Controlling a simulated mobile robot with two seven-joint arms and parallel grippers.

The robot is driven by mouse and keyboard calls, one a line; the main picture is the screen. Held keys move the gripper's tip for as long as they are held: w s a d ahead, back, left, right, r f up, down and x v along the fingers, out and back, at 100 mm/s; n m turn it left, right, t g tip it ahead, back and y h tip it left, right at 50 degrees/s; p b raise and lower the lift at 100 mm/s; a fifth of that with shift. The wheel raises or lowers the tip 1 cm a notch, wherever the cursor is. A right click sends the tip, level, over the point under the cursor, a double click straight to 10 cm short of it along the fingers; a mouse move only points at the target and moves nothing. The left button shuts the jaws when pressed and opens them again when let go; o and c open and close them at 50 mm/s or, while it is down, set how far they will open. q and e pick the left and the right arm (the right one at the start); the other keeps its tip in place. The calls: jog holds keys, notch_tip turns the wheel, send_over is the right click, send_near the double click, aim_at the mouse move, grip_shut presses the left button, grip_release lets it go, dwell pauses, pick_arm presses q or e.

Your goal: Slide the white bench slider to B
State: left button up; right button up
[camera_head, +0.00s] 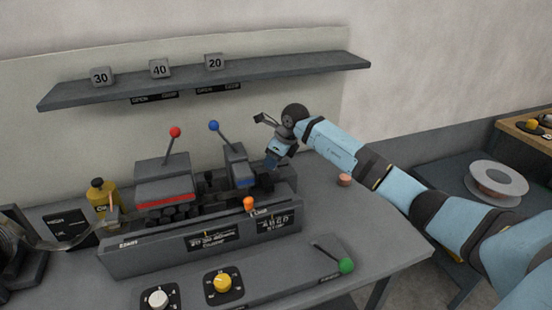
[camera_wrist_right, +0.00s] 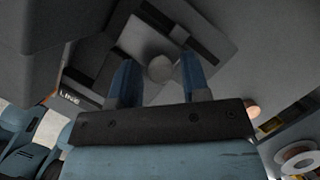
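My right gripper (camera_head: 270,170) reaches down over the right end of the grey bench machine (camera_head: 190,240), behind the panel marked A B C D (camera_head: 276,222). In the right wrist view its two blue fingers (camera_wrist_right: 159,82) are apart. A pale round knob (camera_wrist_right: 160,67), which looks like the white slider's, lies between the fingertips. I cannot tell whether the fingers touch it. In the head view the white slider is not clearly visible; the gripper probably hides it. The slider's present letter cannot be read. My left gripper is not in view.
An orange knob (camera_head: 249,203) stands just left of the letter panel. Red-tipped (camera_head: 175,132) and blue-tipped (camera_head: 214,126) levers rise behind. A green-tipped lever (camera_head: 346,265) is in front. A copper piece (camera_head: 344,180) lies on the right, where the bench is mostly clear.

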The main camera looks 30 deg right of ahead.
jog(key=shift+o, duration=0.2)
jog(key=shift+r, duration=0.1)
jog(key=b+v, duration=0.1)
jog(key=v, duration=1.2)
jog(key=shift+r, duration=0.35)
jog(key=shift+d, duration=0.1)
jog(key=shift+s, duration=0.1)
